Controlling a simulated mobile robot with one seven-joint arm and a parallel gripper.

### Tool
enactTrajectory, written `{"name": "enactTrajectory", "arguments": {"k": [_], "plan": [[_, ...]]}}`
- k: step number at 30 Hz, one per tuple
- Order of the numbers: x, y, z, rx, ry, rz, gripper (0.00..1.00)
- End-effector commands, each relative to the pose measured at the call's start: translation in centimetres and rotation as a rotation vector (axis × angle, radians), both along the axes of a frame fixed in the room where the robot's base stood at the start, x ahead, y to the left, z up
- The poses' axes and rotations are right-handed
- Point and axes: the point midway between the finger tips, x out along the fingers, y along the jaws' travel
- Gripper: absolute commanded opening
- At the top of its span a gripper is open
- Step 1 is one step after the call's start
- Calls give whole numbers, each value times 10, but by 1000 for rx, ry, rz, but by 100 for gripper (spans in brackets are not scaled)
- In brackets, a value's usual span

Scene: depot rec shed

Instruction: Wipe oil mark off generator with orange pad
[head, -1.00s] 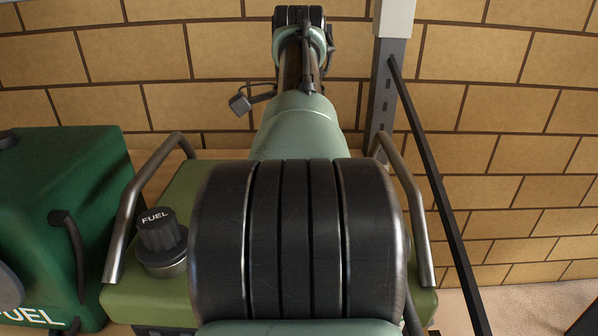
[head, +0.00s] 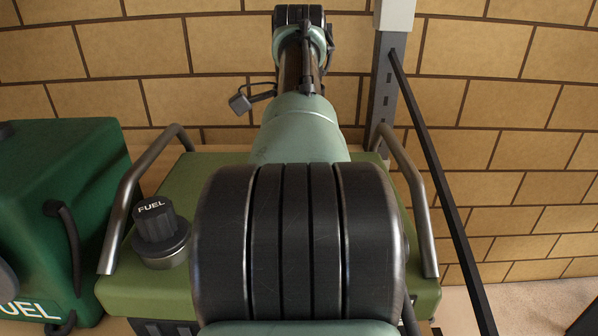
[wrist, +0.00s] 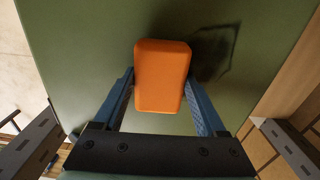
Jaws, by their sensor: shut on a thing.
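The generator (head: 168,282) is a green box with a flat top, metal handles and a black fuel cap, partly hidden behind my arm in the head view. The orange pad (wrist: 160,92) is a rounded block in the wrist view. My gripper (wrist: 161,78) is shut on it, with a blue finger on each side. Behind the pad is a flat green generator surface (wrist: 90,45). A dark, irregular patch (wrist: 212,50) shows on it just right of the pad; I cannot tell how much is oil and how much shadow. Whether the pad touches the surface is unclear. The head view hides my gripper.
A dark green fuel can (head: 65,190) stands left of the generator. The fuel cap (head: 158,233) and handles (head: 145,185) rise above the top. A grey post (head: 387,95) with a slanting black bar (head: 440,180) stands at right, before a brick wall (head: 520,120).

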Motion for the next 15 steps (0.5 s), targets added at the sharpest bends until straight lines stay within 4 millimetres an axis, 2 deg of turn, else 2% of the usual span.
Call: {"name": "enactTrajectory", "arguments": {"k": [8,15], "plan": [[0,1,-3,0,0,0,29],[0,16,-2,0,0,2,29]]}}
